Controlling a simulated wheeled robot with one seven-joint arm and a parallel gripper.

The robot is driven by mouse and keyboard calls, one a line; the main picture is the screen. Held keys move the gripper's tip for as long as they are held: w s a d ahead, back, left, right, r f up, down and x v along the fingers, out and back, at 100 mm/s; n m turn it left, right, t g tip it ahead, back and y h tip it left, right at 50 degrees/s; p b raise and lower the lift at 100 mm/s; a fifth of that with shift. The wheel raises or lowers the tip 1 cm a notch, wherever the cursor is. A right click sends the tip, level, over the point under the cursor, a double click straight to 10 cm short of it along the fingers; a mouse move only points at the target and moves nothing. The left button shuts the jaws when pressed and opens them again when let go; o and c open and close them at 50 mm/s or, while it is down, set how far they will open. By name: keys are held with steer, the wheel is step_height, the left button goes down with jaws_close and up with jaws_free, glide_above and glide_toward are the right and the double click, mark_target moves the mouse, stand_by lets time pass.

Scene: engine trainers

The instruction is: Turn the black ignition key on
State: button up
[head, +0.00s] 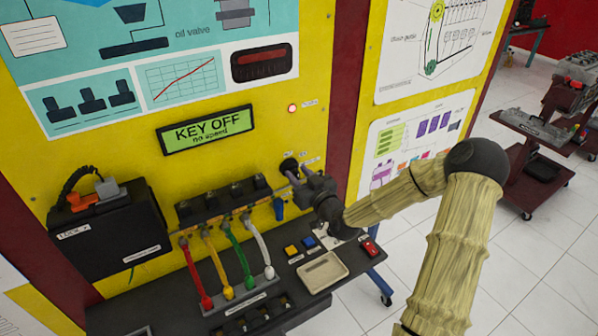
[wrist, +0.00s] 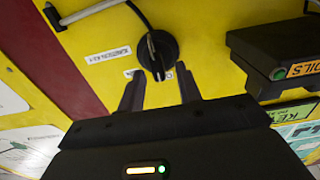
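The black ignition key (head: 289,164) is on the yellow panel, right of the display (head: 206,129), which reads "KEY OFF, no speed". In the wrist view the key (wrist: 160,46) is a round black knob with a raised grip and a grey strip, straight ahead of my gripper (wrist: 159,78). My gripper is open, with one dark finger on each side of the key's lower end. A gap shows between each finger and the grip. In the head view my gripper (head: 297,178) is right at the key and partly covers it.
Colored leads (head: 237,257) run from a black coil row (head: 222,200) to the bench, left of my arm. A black box (head: 108,233) is mounted further left. A tan tray (head: 322,272) lies on the bench below. In the wrist view a black block (wrist: 275,55) juts out at right.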

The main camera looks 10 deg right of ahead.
steer(key=shift+w+a, duration=0.1)
steer(key=shift+w, duration=0.05)
jaws_close()
steer(key=shift+m, duration=0.4)
steer(key=m, duration=0.3)
steer(key=m+b, duration=0.1)
steer(key=m, duration=0.3)
steer(key=d+m+b, duration=0.1)
steer(key=m, duration=0.3)
steer(key=shift+w+f, duration=0.1)
steer(key=shift+f, duration=0.3)
stand_by(0.4)
